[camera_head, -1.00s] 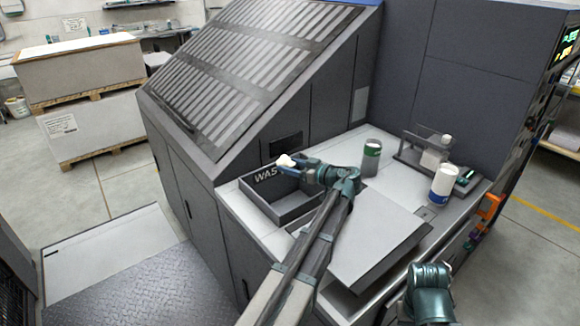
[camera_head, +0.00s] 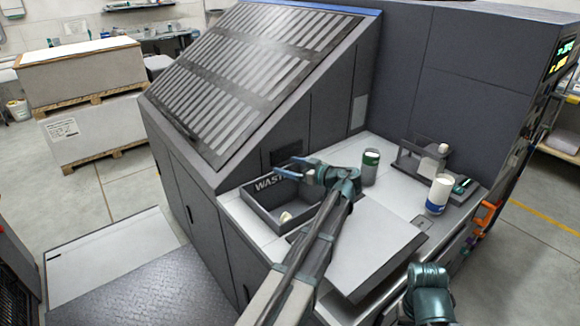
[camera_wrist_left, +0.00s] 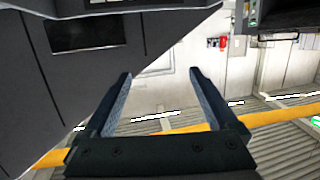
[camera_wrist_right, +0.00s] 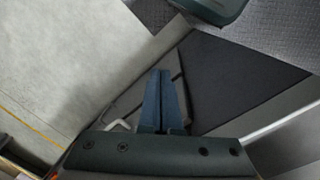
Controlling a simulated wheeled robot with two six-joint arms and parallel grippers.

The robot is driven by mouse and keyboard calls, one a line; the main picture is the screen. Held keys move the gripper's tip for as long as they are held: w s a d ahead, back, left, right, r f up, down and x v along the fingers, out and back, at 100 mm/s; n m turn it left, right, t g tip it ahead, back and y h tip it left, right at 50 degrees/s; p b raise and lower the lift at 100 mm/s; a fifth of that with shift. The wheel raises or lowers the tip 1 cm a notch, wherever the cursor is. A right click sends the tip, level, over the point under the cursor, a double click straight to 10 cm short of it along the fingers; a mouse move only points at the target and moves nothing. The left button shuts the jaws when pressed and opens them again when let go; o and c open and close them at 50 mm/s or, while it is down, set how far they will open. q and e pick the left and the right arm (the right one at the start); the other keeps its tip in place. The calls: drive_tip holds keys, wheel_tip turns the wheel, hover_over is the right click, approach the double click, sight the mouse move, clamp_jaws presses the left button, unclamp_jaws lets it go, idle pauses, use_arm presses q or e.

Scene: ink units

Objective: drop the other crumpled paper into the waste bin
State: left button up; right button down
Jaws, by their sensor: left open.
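The waste bin (camera_head: 259,213) is a dark grey open box with "WAST" readable on its back wall, standing on the light worktop. A pale crumpled paper (camera_head: 286,217) lies inside it near the front corner; the arm hides part of the bin. My left gripper (camera_head: 291,167) is above the bin's back edge. In the left wrist view its fingers (camera_wrist_left: 160,75) are wide apart with nothing between them. My right gripper's fingers (camera_wrist_right: 160,75) are together and empty in the right wrist view. In the head view only my right wrist shows, at the lower right.
A green and grey can (camera_head: 371,166) stands right of my left wrist. A white and blue container (camera_head: 439,194) and a small grey stand (camera_head: 422,160) are farther right. A raised grey panel (camera_head: 365,255) lies in front. The tall slatted machine (camera_head: 250,75) rises behind the bin.

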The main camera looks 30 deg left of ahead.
use_arm(q)
drive_tip(key=s+d+r+p, duration=0.1)
drive_tip(key=s+d, duration=0.7)
drive_tip(key=s, duration=0.5)
drive_tip(key=shift+s, duration=0.25)
